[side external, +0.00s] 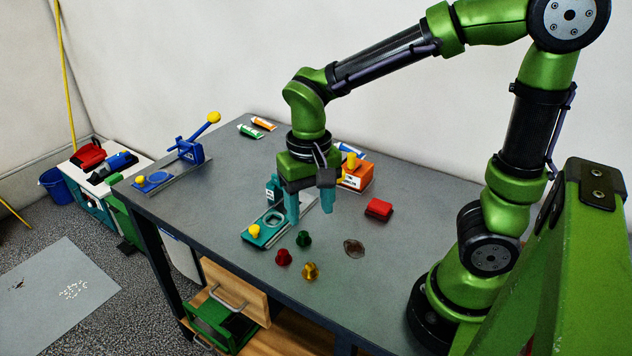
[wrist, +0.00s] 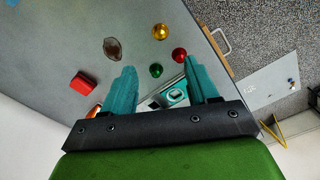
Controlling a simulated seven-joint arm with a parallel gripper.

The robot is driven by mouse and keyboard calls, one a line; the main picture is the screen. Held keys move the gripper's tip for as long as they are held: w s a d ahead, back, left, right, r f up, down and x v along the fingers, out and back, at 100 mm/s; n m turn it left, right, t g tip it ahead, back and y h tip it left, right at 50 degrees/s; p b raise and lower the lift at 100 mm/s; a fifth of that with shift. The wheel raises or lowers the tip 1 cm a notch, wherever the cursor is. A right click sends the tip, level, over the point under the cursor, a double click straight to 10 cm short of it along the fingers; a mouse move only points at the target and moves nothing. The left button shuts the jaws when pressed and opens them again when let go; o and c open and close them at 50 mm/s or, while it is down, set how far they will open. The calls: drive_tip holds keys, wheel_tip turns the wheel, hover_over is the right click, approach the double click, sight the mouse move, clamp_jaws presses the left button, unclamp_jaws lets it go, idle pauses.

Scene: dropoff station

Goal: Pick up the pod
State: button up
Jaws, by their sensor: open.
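Three small pods lie close together on the grey table: a green pod (side external: 303,239), a red pod (side external: 283,257) and a gold pod (side external: 311,271). The wrist view also shows the green pod (wrist: 156,70), the red pod (wrist: 179,55) and the gold pod (wrist: 160,31). My gripper (side external: 310,214) is open and empty, with its teal fingers pointing down above the table, behind the pods in the side view. In the wrist view, the green pod shows between the fingertips of my gripper (wrist: 160,68), apart from both.
A teal station (side external: 262,239) with a yellow knob stands left of my gripper. A red block (side external: 378,209), an orange box (side external: 356,178) and a brown stain (side external: 354,248) are to the right. A blue lever device (side external: 190,152) stands far left. A drawer (side external: 235,290) is open below.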

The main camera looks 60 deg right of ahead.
sight(311, 270)
wheel_tip(311, 270, down, 16)
drive_tip(key=shift+r, duration=0.1)
idle(0.5)
drive_tip(key=shift+c, duration=0.2)
drive_tip(key=c, duration=0.8)
